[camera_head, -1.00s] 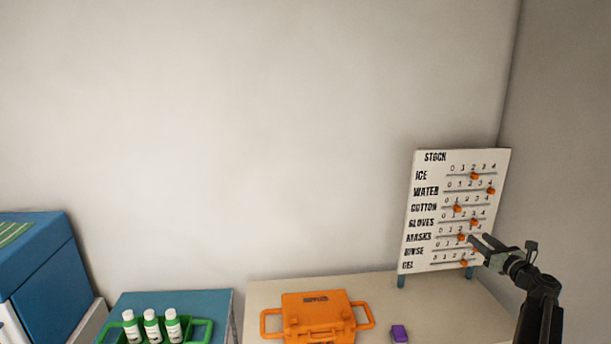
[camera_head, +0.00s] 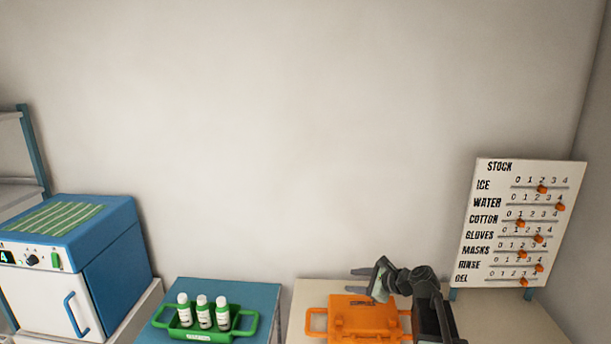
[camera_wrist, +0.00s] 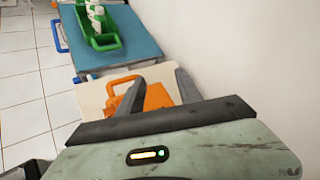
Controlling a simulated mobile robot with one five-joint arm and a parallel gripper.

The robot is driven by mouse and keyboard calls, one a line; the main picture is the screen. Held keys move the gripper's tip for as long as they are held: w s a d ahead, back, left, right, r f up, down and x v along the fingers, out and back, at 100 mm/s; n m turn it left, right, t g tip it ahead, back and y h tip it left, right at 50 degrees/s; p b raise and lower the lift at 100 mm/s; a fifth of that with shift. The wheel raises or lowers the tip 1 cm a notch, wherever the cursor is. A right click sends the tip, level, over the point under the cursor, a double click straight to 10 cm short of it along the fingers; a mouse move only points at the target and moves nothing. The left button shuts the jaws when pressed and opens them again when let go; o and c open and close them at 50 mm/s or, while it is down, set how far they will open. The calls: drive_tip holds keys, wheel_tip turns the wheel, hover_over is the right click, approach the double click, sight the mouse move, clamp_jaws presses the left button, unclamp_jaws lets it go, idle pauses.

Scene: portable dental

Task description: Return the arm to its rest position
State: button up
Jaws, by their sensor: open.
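My gripper (camera_head: 362,281) is open and empty in the head view. It points left, above and behind the orange case (camera_head: 350,318), and my arm covers the case's right part. In the wrist view my two fingers (camera_wrist: 157,97) are spread apart with nothing between them. The orange case (camera_wrist: 157,96) shows past and between the fingers. I cannot tell the exact height of the gripper over the case.
The stock board (camera_head: 522,222) with orange sliders stands on the beige table (camera_head: 512,322) at right. A green carrier (camera_head: 243,325) with white bottles sits on the blue table (camera_head: 262,296). A blue and white cabinet (camera_head: 80,262) stands at left. The wall above is bare.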

drive_tip(key=s+a+f+n+g+h, duration=0.2)
drive_tip(key=s+a+f+n+g, duration=0.2)
drive_tip(key=s+a+f+n, duration=0.4)
drive_tip(key=s+d+f+n+g+h, duration=0.2)
drive_tip(key=s+d+n+h, duration=0.1)
drive_tip(key=s+n, duration=0.3)
drive_tip(key=s+d+f+n+g+h, duration=0.2)
drive_tip(key=s+d+n+h, duration=0.1)
drive_tip(key=s+d+n, duration=0.3)
drive_tip(key=shift+s+g, duration=0.4)
drive_tip(key=shift+s, duration=0.8)
drive_tip(key=shift+f, duration=0.1)
